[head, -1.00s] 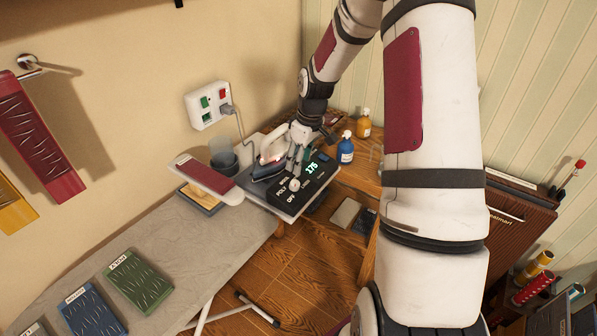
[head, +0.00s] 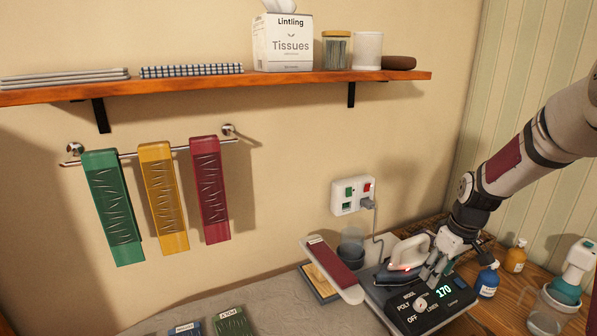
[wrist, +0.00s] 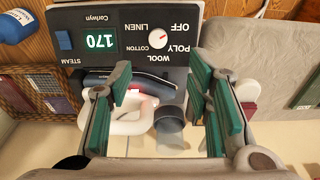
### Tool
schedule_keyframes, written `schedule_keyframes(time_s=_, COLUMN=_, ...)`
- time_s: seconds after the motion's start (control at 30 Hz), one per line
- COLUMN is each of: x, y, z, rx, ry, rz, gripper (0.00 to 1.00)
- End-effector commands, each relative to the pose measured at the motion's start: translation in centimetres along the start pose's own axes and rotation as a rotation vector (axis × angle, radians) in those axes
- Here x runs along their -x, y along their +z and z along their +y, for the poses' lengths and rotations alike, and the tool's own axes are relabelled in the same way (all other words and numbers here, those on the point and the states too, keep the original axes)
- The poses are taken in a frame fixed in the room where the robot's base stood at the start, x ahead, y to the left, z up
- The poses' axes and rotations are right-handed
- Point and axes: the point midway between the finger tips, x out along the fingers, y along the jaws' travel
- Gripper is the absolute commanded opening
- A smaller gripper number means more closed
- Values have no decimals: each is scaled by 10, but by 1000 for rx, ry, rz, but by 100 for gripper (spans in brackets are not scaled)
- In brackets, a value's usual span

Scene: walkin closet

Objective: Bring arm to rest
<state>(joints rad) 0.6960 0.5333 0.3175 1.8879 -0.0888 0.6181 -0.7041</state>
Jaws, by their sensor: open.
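My arm (head: 512,160) reaches in from the right in the head view. My gripper (head: 436,268) is over the dark iron station, beside the iron and close to the dial. In the wrist view my gripper (wrist: 167,108) is open, with green pads apart and nothing held between them. The iron station (head: 452,310) shows 170 on its display, and its dial (wrist: 158,39) also shows in the wrist view. The iron (head: 408,252) sits on the station with a small orange-red light. Whether my fingertips touch the station cannot be told.
A wall outlet (head: 353,196) with a plugged cord is behind the station. A shelf (head: 215,84) and hanging towels (head: 163,197) are on the left wall.

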Motion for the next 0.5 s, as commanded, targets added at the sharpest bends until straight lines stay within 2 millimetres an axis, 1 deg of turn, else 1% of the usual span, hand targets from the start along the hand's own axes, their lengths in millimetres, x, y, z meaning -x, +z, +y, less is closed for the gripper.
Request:
schedule_keyframes(time_s=0.03, x=14, y=-4, z=-8, rx=4, ry=16, rz=2, gripper=46)
schedule_keyframes(time_s=0.07, x=22, y=-5, z=-14, rx=2, ry=24, rz=1, gripper=46)
schedule_keyframes(time_s=0.1, x=35, y=-6, z=-22, rx=-2, ry=38, rz=0, gripper=46)
schedule_keyframes(time_s=0.17, x=55, y=-7, z=-36, rx=-11, ry=61, rz=2, gripper=46)
schedule_keyframes(time_s=0.23, x=80, y=-6, z=-54, rx=-26, ry=87, rz=5, gripper=46)
schedule_keyframes(time_s=0.33, x=113, y=-3, z=-81, rx=-50, ry=121, rz=19, gripper=46)
schedule_keyframes(time_s=0.5, x=162, y=13, z=-128, rx=-101, ry=164, rz=59, gripper=46)
